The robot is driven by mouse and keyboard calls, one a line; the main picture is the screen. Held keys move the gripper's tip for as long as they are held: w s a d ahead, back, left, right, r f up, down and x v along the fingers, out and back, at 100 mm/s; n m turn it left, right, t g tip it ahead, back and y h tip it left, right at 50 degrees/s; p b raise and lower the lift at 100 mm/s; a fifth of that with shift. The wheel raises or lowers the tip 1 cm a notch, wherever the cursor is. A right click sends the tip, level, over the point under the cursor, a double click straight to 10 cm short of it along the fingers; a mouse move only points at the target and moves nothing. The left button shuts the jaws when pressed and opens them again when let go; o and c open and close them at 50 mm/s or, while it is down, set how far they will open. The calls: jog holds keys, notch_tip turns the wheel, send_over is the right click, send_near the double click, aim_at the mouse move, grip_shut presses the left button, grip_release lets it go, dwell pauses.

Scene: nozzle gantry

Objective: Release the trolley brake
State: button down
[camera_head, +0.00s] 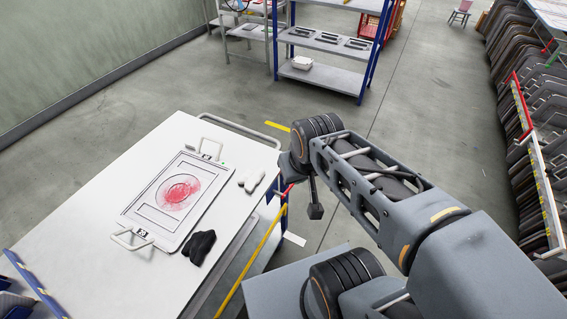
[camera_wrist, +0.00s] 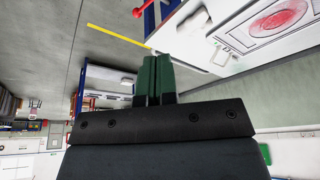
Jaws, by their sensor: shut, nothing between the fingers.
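The white trolley table (camera_head: 95,190) stands on the left of the head view. A small red-ended part (camera_head: 285,192) sits at its right edge by a blue post, partly behind my arm. A red knob (camera_wrist: 137,12) shows beside a blue post at the top of the wrist view; I cannot tell whether it is the brake. My gripper (camera_wrist: 156,62) has green fingers, pressed together and empty, with clear air around the tips. In the head view I cannot make out the fingers.
A framed tray (camera_head: 142,205) with a red round pattern, a white object (camera_head: 250,180) and a black object (camera_head: 199,247) lie on the table. A yellow bar (camera_head: 250,262) slants beside its right side. A blue-posted shelf (camera_head: 330,75) stands behind. Stacked dark panels (camera_head: 530,110) line the right.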

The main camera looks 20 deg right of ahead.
jog(key=w+d+f+m+g+b, duration=0.1)
jog(key=w+d+f+m+b, duration=0.3)
jog(key=w+d+f+b, duration=0.2)
jog(key=w+d+f+m+g+b, duration=0.1)
jog(key=w+d+f+m+b, duration=0.4)
jog(key=w+f, duration=0.5)
jog(key=w+d+b, duration=0.1)
jog(key=w+b, duration=0.1)
jog(key=w, duration=0.3)
jog(key=shift+d+f+m+g, duration=0.3)
jog(key=shift+w, duration=0.1)
jog(key=shift+w+a+f+b, duration=0.1)
jog(key=shift+a+f+b, duration=0.25)
jog(key=shift+f, duration=1.9)
jog(key=shift+a+f+b, duration=0.3)
jog(key=shift+f+b, duration=0.1)
jog(key=shift+f, duration=1.8)
jog(key=shift+w+a+f+b, duration=0.1)
jog(key=shift+a+f+b, duration=0.25)
jog(key=shift+f, duration=1.9)
